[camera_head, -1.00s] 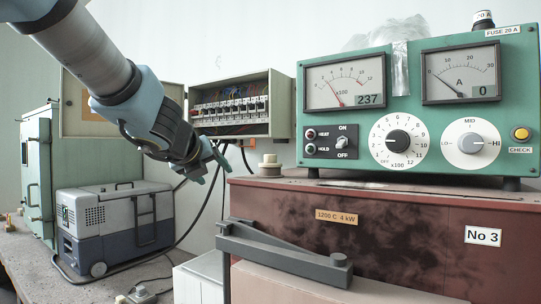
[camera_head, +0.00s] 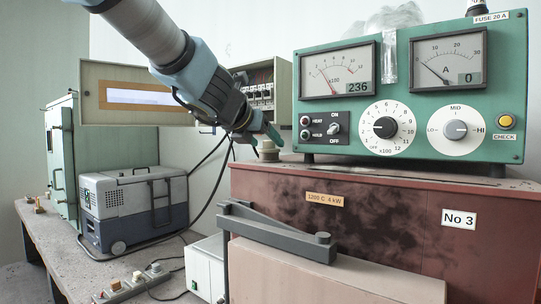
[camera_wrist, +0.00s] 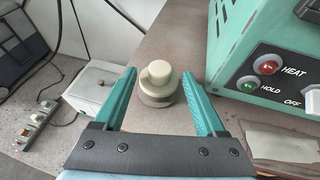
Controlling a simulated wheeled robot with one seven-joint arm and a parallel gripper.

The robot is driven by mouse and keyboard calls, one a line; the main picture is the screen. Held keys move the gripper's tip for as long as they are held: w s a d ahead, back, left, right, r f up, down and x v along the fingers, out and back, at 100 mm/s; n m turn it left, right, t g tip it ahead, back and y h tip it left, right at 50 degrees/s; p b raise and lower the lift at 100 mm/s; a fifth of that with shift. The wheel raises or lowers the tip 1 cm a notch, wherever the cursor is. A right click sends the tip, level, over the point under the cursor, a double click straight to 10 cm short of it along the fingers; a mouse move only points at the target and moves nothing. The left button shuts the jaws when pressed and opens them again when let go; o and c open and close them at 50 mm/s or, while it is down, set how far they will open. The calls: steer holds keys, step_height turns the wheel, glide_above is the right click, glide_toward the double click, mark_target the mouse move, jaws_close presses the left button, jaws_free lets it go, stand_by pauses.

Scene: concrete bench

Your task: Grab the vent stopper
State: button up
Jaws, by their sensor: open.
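The vent stopper (camera_wrist: 159,80) is a small cream knob with a round top on a wider greyish base. It stands upright on top of the reddish-brown furnace (camera_head: 400,205), near its left end. In the head view the stopper (camera_head: 269,153) shows just right of my gripper's fingers. My gripper (camera_wrist: 160,88) is open, with its two teal fingers to the left and right of the stopper in the wrist view. Whether the fingers touch it cannot be told. In the head view my gripper (camera_head: 268,138) is tilted down towards the stopper.
The green control box (camera_head: 420,100) stands on the furnace just right of the stopper. A fuse cabinet (camera_head: 285,90) is behind my gripper. A grey cool box (camera_head: 135,208) and a power strip (camera_head: 132,286) are on the bench at left. Black cables hang behind.

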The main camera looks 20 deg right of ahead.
mark_target(273, 149)
steer(key=shift+b+x, duration=0.65)
steer(key=shift+x, duration=2.4)
steer(key=shift+r, duration=0.2)
steer(key=shift+c, duration=0.3)
steer(key=c, duration=0.7)
steer(key=shift+f, duration=0.15)
jaws_close()
